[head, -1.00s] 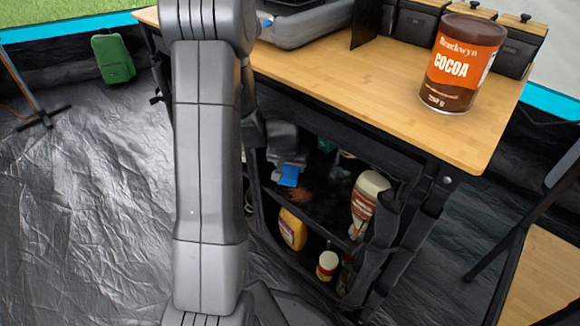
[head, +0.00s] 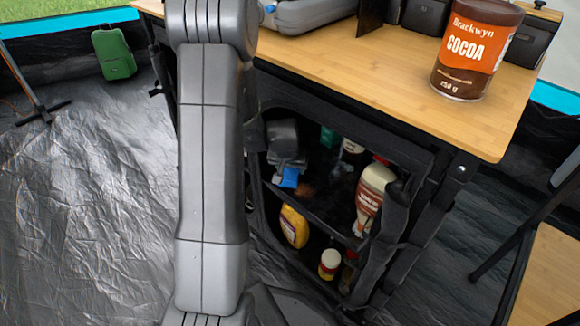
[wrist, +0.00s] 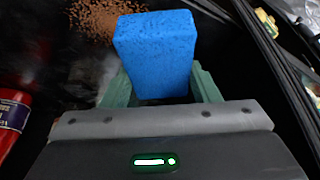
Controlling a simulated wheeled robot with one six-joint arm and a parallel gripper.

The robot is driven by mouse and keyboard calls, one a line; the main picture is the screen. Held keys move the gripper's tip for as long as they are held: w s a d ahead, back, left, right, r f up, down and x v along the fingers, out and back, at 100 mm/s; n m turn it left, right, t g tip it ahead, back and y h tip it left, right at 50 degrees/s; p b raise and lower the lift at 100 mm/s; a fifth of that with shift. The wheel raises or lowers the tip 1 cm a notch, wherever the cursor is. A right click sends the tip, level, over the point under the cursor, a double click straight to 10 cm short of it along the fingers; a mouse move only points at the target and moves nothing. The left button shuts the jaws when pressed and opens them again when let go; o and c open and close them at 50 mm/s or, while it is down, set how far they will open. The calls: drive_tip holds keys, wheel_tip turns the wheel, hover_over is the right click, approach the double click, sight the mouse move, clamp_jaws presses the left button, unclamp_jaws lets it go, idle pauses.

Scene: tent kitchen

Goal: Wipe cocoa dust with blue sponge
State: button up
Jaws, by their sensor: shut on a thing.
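The blue sponge (wrist: 155,52) is held between the two green fingers of my gripper (wrist: 160,88) in the wrist view. In the head view the sponge (head: 289,178) shows as a small blue patch inside the dark shelf compartment under the table, with my gripper (head: 284,150) just behind and above it. The brown cocoa dust (wrist: 97,18) lies on the dark shelf beyond and to the left of the sponge in the wrist view. In the head view a small part of the dust (head: 305,189) shows right beside the sponge. Whether the sponge touches the shelf I cannot tell.
A white-and-brown bottle (head: 372,195) stands right of the sponge on the shelf. A yellow bottle (head: 294,226) and a small jar (head: 329,264) are on the lower shelf. A red container (wrist: 12,118) is at the wrist view's left. A cocoa tin (head: 475,50) stands on the wooden table (head: 400,75).

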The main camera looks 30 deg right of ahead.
drive_tip(key=shift+f+b, duration=1.05)
drive_tip(key=shift+f, duration=0.05)
drive_tip(key=shift+s+r, duration=0.1)
